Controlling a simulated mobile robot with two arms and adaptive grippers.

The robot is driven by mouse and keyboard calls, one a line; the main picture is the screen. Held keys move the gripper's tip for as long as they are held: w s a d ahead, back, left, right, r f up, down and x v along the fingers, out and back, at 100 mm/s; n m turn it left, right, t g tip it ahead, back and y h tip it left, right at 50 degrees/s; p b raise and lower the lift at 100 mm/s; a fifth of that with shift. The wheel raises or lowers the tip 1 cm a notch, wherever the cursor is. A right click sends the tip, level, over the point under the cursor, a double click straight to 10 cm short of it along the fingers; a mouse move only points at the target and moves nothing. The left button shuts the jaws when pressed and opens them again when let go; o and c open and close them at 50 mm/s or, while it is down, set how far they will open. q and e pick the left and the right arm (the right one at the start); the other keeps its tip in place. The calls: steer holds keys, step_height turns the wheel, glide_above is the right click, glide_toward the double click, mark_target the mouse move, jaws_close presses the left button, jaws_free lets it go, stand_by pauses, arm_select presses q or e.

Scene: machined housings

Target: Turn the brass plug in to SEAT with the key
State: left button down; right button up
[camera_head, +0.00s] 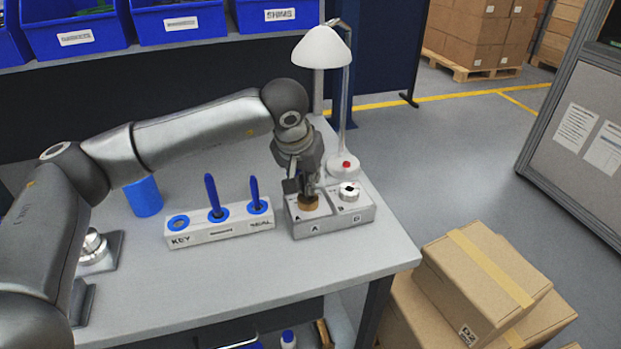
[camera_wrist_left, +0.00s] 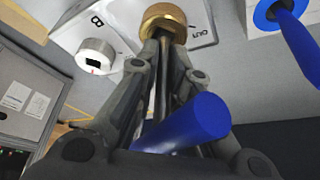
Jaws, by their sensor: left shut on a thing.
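The brass plug (camera_head: 308,202) sits at position A of the grey housing block (camera_head: 335,219). In the wrist view, the plug (camera_wrist_left: 164,18) is a round knurled brass piece at the top. My left gripper (camera_head: 309,188) points down just above the plug. In the wrist view its fingers (camera_wrist_left: 168,45) are closed around the key (camera_wrist_left: 190,122), whose blue handle end faces the camera. The key's shank runs between the fingers toward the plug. The fingers hide its tip, so I cannot tell how deep it sits. My right gripper is not in view.
A silver plug with a square socket (camera_head: 349,191) is at position B. The white KEY rack (camera_head: 220,232) left of the housing has an empty left hole and two blue-handled tools (camera_head: 213,194). A lamp (camera_head: 322,48) stands behind the housing. A blue cylinder (camera_head: 143,196) is farther left.

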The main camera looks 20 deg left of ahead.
arm_select(q)
steer(key=shift+a+f, duration=0.25)
steer(key=shift+a, duration=0.3)
steer(key=shift+m, duration=0.3)
steer(key=c, duration=1.9)
jaws_free()
steer(key=o, duration=0.4)
steer(key=shift+s+a+r, duration=0.15)
steer(key=shift+s+a, duration=0.1)
steer(key=shift+a, duration=0.15)
steer(key=shift+w+d, duration=0.1)
steer(key=shift+d, duration=0.2)
steer(key=shift+r, duration=0.15)
steer(key=shift+r, duration=0.3)
steer(key=v, duration=1)
steer(key=shift+a+r, duration=0.15)
steer(key=shift+r, duration=0.05)
steer(key=shift+s+r, duration=0.3)
